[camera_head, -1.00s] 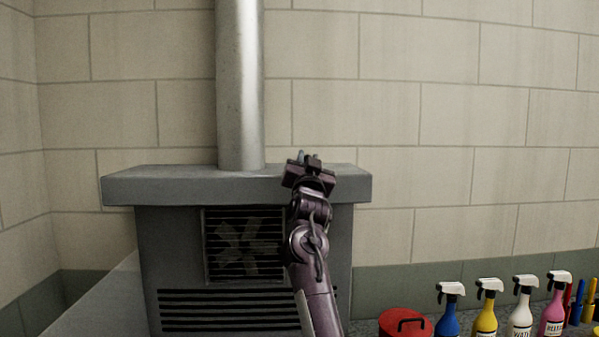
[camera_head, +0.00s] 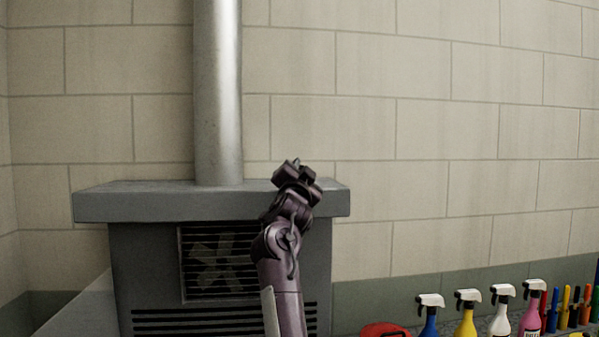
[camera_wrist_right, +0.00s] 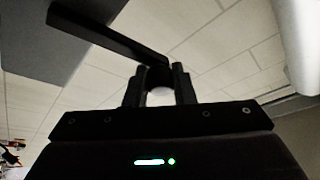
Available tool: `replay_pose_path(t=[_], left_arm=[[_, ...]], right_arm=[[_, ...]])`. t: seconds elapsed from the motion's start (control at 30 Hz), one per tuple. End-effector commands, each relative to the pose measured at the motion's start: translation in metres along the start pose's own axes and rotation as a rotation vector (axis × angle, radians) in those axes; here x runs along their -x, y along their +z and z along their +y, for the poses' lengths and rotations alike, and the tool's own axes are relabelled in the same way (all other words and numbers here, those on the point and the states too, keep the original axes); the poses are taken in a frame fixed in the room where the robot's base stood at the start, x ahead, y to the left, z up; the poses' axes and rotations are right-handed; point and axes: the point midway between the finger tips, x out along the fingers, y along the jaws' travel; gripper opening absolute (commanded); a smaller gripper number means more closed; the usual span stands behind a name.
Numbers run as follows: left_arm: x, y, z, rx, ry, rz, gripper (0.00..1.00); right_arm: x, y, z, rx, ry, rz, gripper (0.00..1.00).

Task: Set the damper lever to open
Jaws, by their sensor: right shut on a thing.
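My right gripper (camera_head: 297,172) is in front of the right part of the grey cabinet's top slab (camera_head: 140,203) in the head view. In the right wrist view, its two dark fingers (camera_wrist_right: 160,88) are closed around the end of a black bar, which looks like the damper lever (camera_wrist_right: 110,31). The bar runs from the fingers to the upper left. A pale round spot shows between the fingers. In the head view, my gripper hides the lever, and its open mark cannot be seen. My left gripper is not in view.
A metal flue pipe (camera_head: 217,100) rises from the cabinet, left of my gripper. A fan grille (camera_head: 215,264) is in the cabinet front. Several spray bottles (camera_head: 465,318) and a red container (camera_head: 385,330) stand at the lower right. The wall above is clear.

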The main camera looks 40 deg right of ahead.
Motion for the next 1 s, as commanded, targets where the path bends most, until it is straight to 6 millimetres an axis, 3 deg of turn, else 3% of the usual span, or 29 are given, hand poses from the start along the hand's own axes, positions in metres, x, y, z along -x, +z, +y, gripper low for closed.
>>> replay_pose_path(t=[0.2,0.23,0.4,0.73,1.0], left_arm=[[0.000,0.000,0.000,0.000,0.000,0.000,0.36],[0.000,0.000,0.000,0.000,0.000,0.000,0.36],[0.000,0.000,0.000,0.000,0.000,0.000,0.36],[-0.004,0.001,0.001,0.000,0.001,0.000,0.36],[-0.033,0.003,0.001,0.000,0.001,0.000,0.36]], right_arm=[[0.000,0.002,0.002,0.000,0.004,-0.004,0.00],[0.000,0.002,0.002,0.000,0.004,-0.004,0.24],[0.000,0.002,0.001,0.001,0.002,-0.003,0.45],[0.005,0.002,0.001,0.001,0.000,0.000,0.45],[0.049,0.005,0.004,-0.001,0.000,-0.001,0.45]])
